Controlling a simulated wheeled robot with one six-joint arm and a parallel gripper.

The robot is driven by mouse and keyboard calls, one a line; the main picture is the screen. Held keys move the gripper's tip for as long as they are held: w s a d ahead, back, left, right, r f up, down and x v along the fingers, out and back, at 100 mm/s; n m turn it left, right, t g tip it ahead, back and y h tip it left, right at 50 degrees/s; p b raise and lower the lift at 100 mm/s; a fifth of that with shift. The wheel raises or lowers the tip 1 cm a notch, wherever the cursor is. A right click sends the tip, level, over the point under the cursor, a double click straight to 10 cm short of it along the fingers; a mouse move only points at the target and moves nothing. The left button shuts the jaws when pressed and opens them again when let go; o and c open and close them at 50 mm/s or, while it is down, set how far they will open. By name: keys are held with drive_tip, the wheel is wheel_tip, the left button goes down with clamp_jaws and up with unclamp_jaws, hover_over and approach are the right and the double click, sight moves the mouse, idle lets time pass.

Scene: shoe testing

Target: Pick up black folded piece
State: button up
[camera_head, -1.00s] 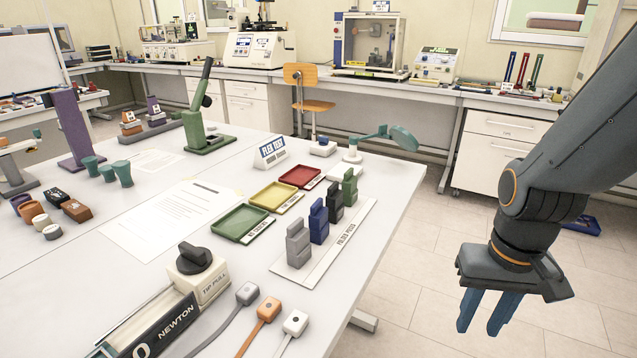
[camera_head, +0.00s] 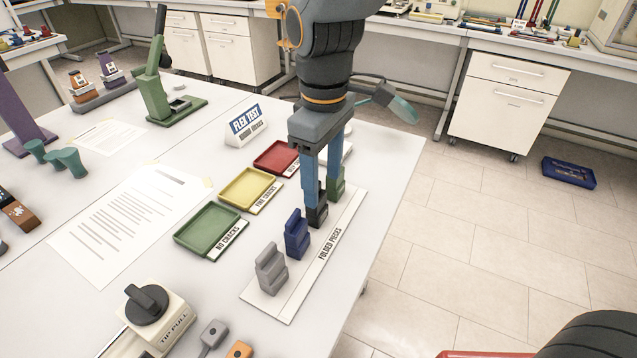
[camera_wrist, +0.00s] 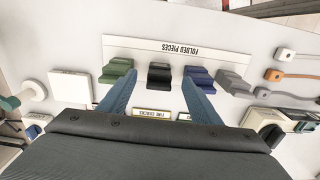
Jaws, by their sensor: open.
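The black folded piece (camera_head: 317,216) stands on the white "FOLDED PIECES" strip (camera_head: 330,240), between the blue piece (camera_head: 297,238) and the green piece (camera_head: 336,184). My gripper (camera_head: 322,193) points down over the black piece, with its blue fingers hiding its upper part in the head view. In the wrist view, the black piece (camera_wrist: 159,77) shows between the two spread fingertips (camera_wrist: 159,84). The jaws are open, and nothing is held. The grey piece (camera_head: 271,270) stands at the near end of the strip.
Green (camera_head: 190,244), yellow (camera_head: 236,202) and red (camera_head: 265,166) trays lie left of the strip. A "FLEX TEST" sign (camera_head: 246,124) stands behind them. A tip pull device (camera_head: 160,320) is in front. The neighbouring blue and green pieces stand close to the fingers.

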drive_tip(key=shift+a, duration=0.4)
drive_tip(key=shift+w+f, duration=0.1)
drive_tip(key=shift+f, duration=0.15)
drive_tip(key=shift+w+a+f+p, duration=0.1)
drive_tip(key=shift+f+p, duration=0.4)
drive_tip(key=shift+f, duration=1.25)
drive_tip(key=shift+a+f+p, duration=0.1)
drive_tip(key=shift+f+p, duration=0.35)
drive_tip(key=shift+f, duration=1.25)
drive_tip(key=c, duration=1.1)
